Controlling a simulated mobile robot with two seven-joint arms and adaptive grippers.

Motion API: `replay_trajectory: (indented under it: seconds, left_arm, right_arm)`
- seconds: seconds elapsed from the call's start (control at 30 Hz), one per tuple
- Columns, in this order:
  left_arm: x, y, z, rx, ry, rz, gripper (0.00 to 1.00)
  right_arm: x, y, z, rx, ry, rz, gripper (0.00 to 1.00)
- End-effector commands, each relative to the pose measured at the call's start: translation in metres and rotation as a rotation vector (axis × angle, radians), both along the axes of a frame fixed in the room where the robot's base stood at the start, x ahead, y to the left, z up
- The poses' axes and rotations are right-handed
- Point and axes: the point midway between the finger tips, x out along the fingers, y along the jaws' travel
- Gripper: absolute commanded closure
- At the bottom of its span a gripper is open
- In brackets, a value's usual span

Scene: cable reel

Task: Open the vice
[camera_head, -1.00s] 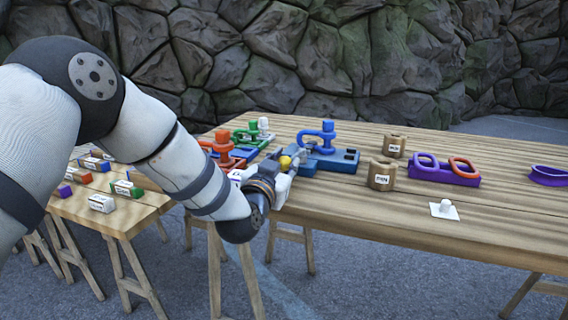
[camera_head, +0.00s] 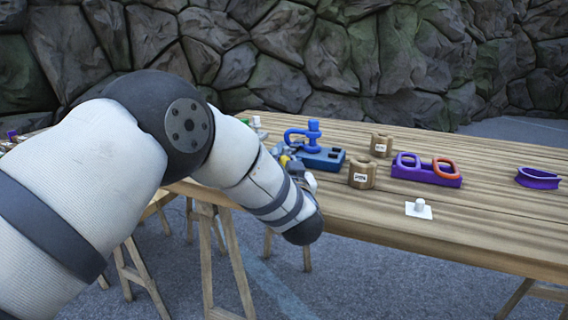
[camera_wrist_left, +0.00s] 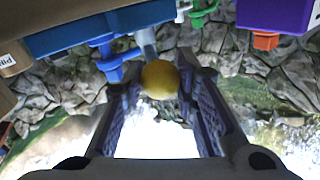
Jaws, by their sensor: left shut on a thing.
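A blue device (camera_head: 322,158), which looks like the vice, stands near the table's left end, with a blue upright post and curved arm. A yellow ball knob (camera_wrist_left: 160,79) on a grey rod shows in the left wrist view, below the device's blue body (camera_wrist_left: 90,32). My left gripper (camera_wrist_left: 161,90) has its two dark fingers on either side of this knob and is shut on it. In the head view the left gripper (camera_head: 289,163) is beside the device's left end, mostly hidden by my arm. My right gripper is not in view.
Two wooden blocks (camera_head: 362,174) stand right of the device. A purple holder with rings (camera_head: 425,172), a purple band (camera_head: 538,179) and a white card with a knob (camera_head: 419,209) lie farther right. The table's front right (camera_head: 480,225) is clear. My arm hides most of the left side.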

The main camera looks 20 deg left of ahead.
Motion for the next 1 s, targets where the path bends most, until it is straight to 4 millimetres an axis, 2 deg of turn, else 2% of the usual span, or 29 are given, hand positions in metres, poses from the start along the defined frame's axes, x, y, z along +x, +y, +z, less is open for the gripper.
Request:
replay_trajectory:
  seconds: [0.63,0.67,0.73,1.0]
  left_arm:
    - [0.0005,0.0013,0.0003,0.0,-0.001,0.057,1.0]
    - [0.0005,0.0014,0.0003,0.0,-0.001,0.057,0.69]
    - [0.0005,0.0014,0.0004,0.001,-0.002,0.057,0.53]
    - [0.0003,0.0006,0.0003,0.0,0.0,0.055,0.53]
  right_arm:
    - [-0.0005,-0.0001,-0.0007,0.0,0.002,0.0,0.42]
    - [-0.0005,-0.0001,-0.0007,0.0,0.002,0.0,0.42]
    - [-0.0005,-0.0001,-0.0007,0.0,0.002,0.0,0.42]
    - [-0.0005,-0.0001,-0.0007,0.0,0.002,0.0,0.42]
